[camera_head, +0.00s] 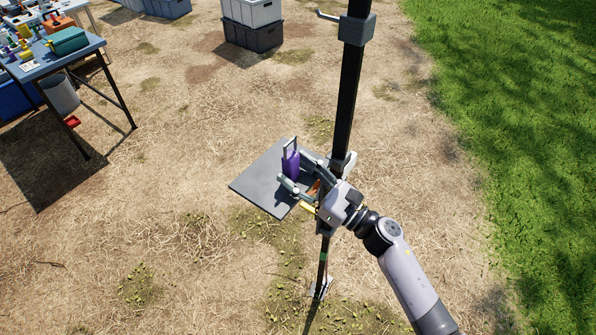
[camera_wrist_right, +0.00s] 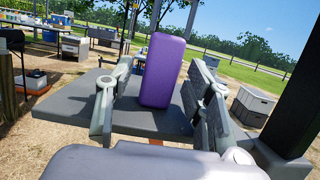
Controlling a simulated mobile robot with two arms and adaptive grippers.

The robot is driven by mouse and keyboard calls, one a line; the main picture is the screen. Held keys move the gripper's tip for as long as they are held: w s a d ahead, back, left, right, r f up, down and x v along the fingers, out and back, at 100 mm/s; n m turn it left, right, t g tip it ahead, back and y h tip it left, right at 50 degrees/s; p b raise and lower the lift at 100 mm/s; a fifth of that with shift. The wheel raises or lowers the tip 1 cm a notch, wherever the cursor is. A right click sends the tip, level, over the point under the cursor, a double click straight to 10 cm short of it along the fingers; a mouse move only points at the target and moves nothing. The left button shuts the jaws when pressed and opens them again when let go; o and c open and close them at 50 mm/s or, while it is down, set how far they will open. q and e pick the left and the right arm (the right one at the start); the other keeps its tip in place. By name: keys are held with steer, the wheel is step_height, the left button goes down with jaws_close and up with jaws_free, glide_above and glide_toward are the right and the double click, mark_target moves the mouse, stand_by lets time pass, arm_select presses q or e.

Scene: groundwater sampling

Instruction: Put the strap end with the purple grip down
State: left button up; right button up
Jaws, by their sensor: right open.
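The purple grip (camera_head: 290,163) stands upright on a flat grey shelf (camera_head: 258,183) beside a black post, with a grey loop at its top. It shows as a purple block in the right wrist view (camera_wrist_right: 162,70). My right gripper (camera_head: 297,172) reaches in from the lower right, low over the shelf. Its fingers (camera_wrist_right: 163,85) are spread, one on each side of the purple grip, with visible gaps. The grip's lower part is partly hidden by the gripper in the head view. My left gripper is not in view.
A blue-topped table (camera_head: 40,65) with small items stands at upper left. Stacked crates (camera_head: 252,35) stand at the back. The shelf's left part is clear.

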steer(key=shift+r, duration=0.15)
steer(key=shift+s+d+f, duration=0.15)
steer(key=shift+d+f, duration=0.1)
steer(key=b+v, duration=0.4)
steer(key=v, duration=0.7)
steer(key=shift+s, duration=0.15)
steer(key=shift+d, duration=0.15)
